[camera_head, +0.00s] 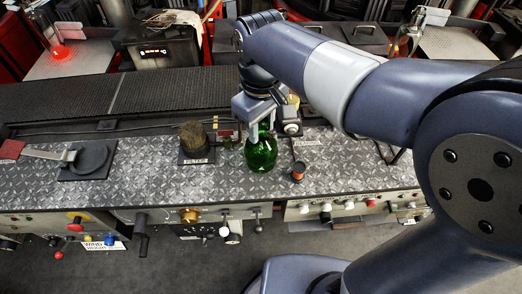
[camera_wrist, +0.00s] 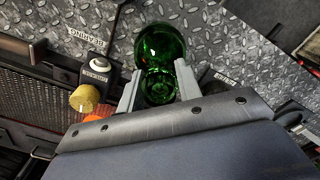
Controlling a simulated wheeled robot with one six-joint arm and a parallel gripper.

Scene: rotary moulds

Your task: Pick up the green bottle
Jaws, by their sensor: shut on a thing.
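The green bottle (camera_head: 261,153) is dark, glossy glass with a round body. In the head view it is upright at the diamond-plate counter, below my gripper (camera_head: 256,122). In the wrist view the bottle (camera_wrist: 160,45) lies between the two grey fingers of my gripper (camera_wrist: 158,88), one on each side. My gripper is shut on its upper part. The finger contact is partly hidden by the gripper body. I cannot tell whether the bottle's base touches the counter.
The diamond-plate counter (camera_head: 340,177) has a brush-like block (camera_head: 194,138) to the left and a small red-brown cup (camera_head: 298,170) close to the right. A black round pad with a handled tool (camera_head: 90,158) lies at far left. Knobs and levers (camera_head: 190,215) line the front edge.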

